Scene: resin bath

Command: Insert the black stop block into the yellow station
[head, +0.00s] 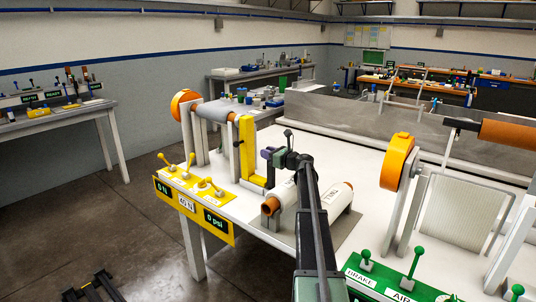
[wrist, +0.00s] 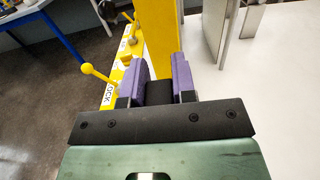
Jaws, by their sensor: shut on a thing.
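My gripper (wrist: 159,85) has two purple finger pads and is shut on the black stop block (wrist: 159,92), which shows between the pads in the wrist view. The yellow station has an upright yellow post (wrist: 160,35) directly ahead of the block; I cannot tell whether they touch. In the head view the yellow post (head: 247,150) stands on the white table, left of my gripper (head: 272,156). A black piece (head: 239,143) shows at the post's left edge. In the head view the block is too small and hidden to make out clearly.
A yellow panel (head: 185,206) with levers and displays runs along the table's left edge. A roller with an orange wheel (head: 184,104) stands behind it. White rolls (head: 330,200) lie to the right of the post, under my arm. A green panel (head: 400,285) is at lower right.

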